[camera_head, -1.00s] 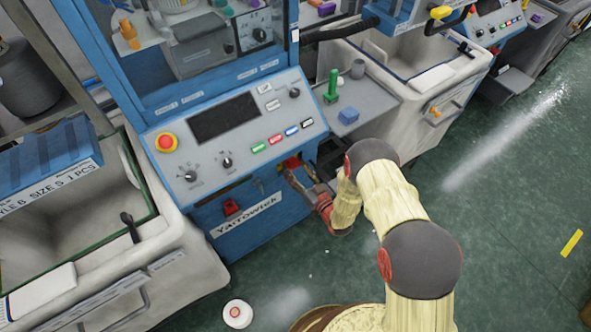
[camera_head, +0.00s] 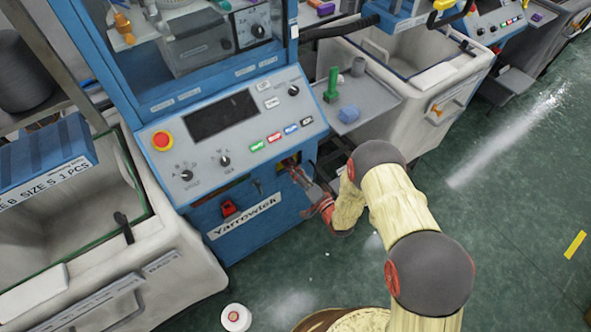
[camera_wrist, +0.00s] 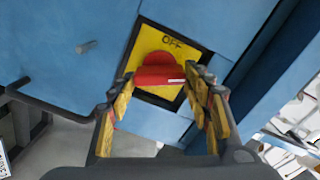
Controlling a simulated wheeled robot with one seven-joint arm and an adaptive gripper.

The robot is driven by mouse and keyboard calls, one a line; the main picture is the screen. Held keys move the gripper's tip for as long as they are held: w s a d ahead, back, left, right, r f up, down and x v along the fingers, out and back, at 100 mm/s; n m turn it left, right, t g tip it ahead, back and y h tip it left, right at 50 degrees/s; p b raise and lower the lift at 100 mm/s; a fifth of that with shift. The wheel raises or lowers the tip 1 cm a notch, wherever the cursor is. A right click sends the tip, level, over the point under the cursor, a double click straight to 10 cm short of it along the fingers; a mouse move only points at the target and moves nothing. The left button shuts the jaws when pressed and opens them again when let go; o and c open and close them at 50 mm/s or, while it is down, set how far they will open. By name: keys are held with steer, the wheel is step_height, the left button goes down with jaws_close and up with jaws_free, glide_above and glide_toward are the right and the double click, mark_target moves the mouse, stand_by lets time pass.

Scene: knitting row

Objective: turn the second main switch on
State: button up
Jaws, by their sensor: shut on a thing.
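The main switch is a red knob (camera_wrist: 158,72) on a yellow square plate with a black frame, on the blue machine front in the wrist view. The plate reads "OFF" above the knob. A white mark on the knob points to the right in the wrist view. My gripper (camera_wrist: 160,84) has its yellow-padded fingers on either side of the knob and is shut on it. In the head view my gripper (camera_head: 300,176) is at the right part of the blue lower panel, below the coloured buttons, and largely hides the switch.
A second red control (camera_head: 229,207) sits further left on the blue panel, above the "Yarrowick" label (camera_head: 243,217). A grey control panel (camera_head: 215,150) with a red emergency button (camera_head: 162,140) overhangs above. A grey shelf (camera_head: 375,100) juts out at right. The green floor at right is mostly clear.

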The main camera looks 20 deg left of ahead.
steer(key=m, duration=0.5)
steer(key=shift+f+b, duration=0.15)
steer(key=shift+b, duration=0.15)
steer(key=shift+d+m, duration=0.1)
steer(key=shift+m, duration=0.3)
steer(key=o, duration=1.2)
steer(key=shift+c, duration=0.2)
steer(key=v, duration=1.1)
steer(key=shift+s+d, duration=0.3)
